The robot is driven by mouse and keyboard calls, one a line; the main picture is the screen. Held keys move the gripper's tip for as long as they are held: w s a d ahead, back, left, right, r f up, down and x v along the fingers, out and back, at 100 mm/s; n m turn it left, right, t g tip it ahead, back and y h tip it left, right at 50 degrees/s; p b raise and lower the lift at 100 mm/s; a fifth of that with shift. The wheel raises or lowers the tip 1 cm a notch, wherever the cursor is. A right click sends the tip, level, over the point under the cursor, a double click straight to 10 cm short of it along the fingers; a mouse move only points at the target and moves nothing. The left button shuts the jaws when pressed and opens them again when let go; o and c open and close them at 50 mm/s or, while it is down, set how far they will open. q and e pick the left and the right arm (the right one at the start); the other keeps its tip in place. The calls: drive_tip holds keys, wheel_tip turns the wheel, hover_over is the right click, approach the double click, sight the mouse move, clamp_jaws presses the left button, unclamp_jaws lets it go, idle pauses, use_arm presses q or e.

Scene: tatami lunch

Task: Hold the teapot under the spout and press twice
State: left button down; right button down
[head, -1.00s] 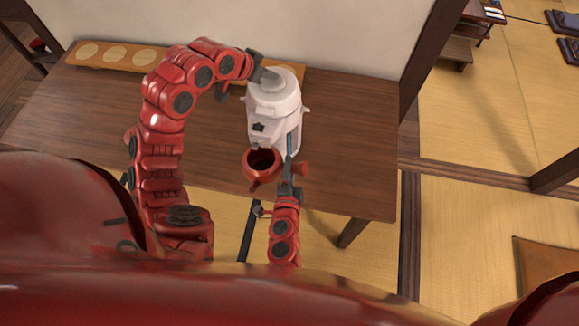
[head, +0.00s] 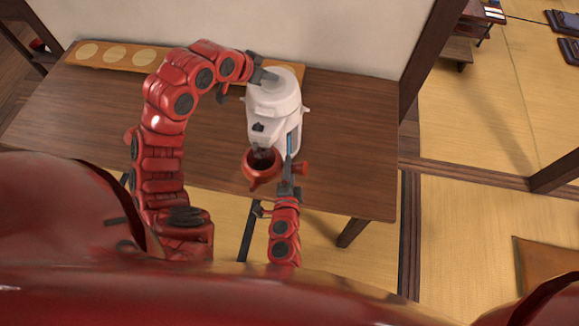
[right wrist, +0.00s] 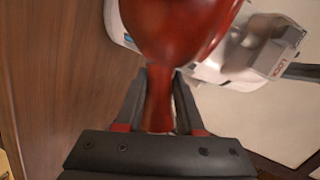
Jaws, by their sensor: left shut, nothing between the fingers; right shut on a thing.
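The white dispenser (head: 268,115) stands upright on the wooden table. The red teapot (head: 252,179) is under the spout on its near side; a greyish streak shows at its dark opening, perhaps water. My right gripper (head: 289,168) is shut on the teapot's side handle, whose red grip shows between the fingers in the right wrist view (right wrist: 158,105). My left gripper (head: 262,76) is shut and empty at the dispenser's top, its fingertips at the lid; whether they push it down I cannot tell.
A wooden board (head: 87,56) with several pale round spots lies along the table's back edge by the wall. The table (head: 345,160) is clear to the right of the dispenser and at the left. Tatami floor lies beyond its right edge.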

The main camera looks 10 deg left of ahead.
use_arm(q)
drive_tip(key=shift+r, duration=1.55)
drive_tip(key=shift+f, duration=0.15)
drive_tip(key=shift+f, duration=0.35)
drive_tip(key=shift+f, duration=1.25)
drive_tip(key=shift+r, duration=1.75)
